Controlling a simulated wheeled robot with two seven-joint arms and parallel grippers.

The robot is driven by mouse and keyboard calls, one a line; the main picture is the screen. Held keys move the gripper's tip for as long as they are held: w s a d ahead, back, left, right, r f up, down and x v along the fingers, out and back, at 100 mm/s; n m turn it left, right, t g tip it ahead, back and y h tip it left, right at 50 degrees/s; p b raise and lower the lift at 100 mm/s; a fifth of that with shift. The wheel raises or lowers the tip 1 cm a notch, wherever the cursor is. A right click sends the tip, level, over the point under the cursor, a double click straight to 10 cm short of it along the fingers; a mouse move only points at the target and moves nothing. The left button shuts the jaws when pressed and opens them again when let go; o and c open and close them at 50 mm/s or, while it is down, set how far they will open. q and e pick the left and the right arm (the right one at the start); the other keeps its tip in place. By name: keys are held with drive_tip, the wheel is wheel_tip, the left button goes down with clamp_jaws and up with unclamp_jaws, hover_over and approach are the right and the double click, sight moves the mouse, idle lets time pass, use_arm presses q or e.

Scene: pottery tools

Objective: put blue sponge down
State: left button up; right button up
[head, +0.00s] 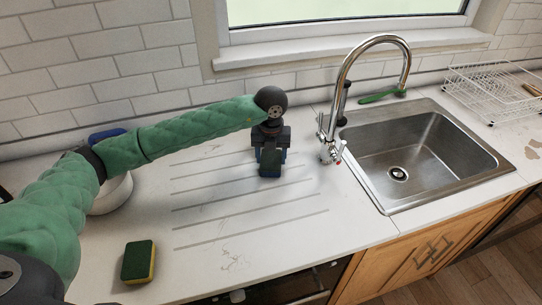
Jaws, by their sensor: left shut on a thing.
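My left gripper (269,158) reaches in from the left and points down over the grooved drainer area of the white counter, left of the sink. It is shut on the blue sponge (270,172), which shows as a small dark block with blue edges between and below the fingers. The fingers hide part of the sponge. I cannot tell whether its underside touches the counter (220,262). My right gripper is out of view.
A green and yellow sponge (138,262) lies at the front left. A white pot (113,193) with something blue (106,134) behind it is partly hidden by my left arm. The faucet (345,85), steel sink (425,150) and wire rack (490,90) are right. The grooved counter around the gripper is clear.

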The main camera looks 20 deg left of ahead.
sight(271, 159)
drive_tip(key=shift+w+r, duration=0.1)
use_arm(q)
drive_tip(key=shift+f, duration=0.1)
drive_tip(key=o, duration=0.6)
drive_tip(key=shift+o, duration=0.2)
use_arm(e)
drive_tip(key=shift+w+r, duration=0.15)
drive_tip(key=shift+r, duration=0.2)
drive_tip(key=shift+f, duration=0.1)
use_arm(q)
drive_tip(key=shift+r, duration=0.45)
wheel_tip(271, 159, up, 3)
drive_tip(key=shift+r+b, duration=0.1)
drive_tip(key=shift+b, duration=0.7)
wheel_tip(271, 159, up, 8)
drive_tip(key=b, duration=0.2)
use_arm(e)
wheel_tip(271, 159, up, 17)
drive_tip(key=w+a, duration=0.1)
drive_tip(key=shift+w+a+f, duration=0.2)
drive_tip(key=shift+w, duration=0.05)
